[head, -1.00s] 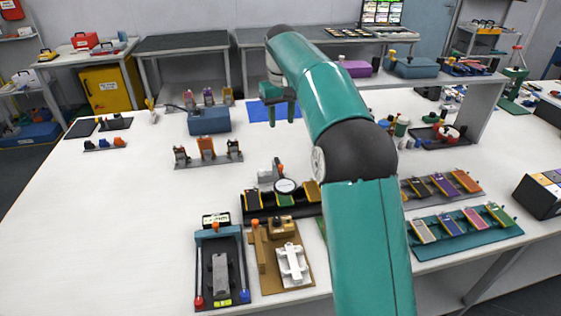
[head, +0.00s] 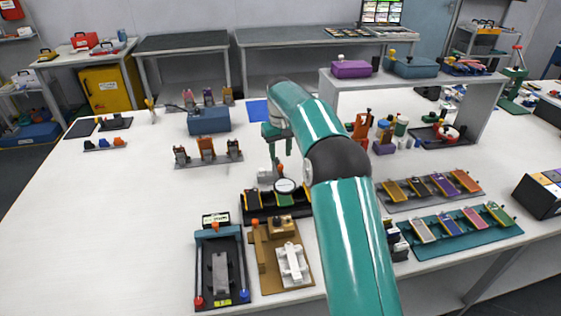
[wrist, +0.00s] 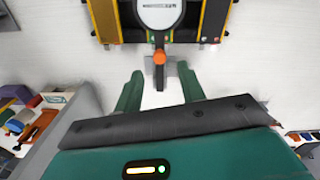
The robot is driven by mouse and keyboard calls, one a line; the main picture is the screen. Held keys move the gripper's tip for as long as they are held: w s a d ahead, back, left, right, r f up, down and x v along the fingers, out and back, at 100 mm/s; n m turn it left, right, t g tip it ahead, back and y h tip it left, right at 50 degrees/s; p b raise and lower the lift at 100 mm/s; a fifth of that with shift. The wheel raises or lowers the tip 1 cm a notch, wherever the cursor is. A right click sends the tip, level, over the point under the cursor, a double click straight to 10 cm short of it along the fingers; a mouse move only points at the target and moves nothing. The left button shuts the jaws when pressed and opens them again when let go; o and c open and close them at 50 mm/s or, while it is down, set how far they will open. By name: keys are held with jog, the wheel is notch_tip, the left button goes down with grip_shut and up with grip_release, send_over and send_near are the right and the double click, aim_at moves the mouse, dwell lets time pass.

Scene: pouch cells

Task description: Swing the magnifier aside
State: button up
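The magnifier (head: 285,186) has a round white lens with a dark rim and stands over a black cell holder (head: 258,210). Its orange-tipped handle (head: 281,169) points to the far side. In the wrist view the magnifier's lens (wrist: 161,12) is at the top, with the orange knob (wrist: 159,57) on a dark arm below it, beside a grey base. My gripper (head: 277,150) is above and just behind the handle. In the wrist view my gripper (wrist: 159,82) is open and empty, its green fingers on either side of the handle's line. Contact is not visible.
A brown fixture (head: 263,286) and a dark tray fixture (head: 236,273) stand in front. Cell racks (head: 410,206) lie to the right. A grey rack with upright orange and dark parts (head: 205,163) stands behind left.

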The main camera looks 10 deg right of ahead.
aim_at(281, 165)
notch_tip(281, 165, down, 4)
jog(key=shift+f, duration=0.15)
grip_shut()
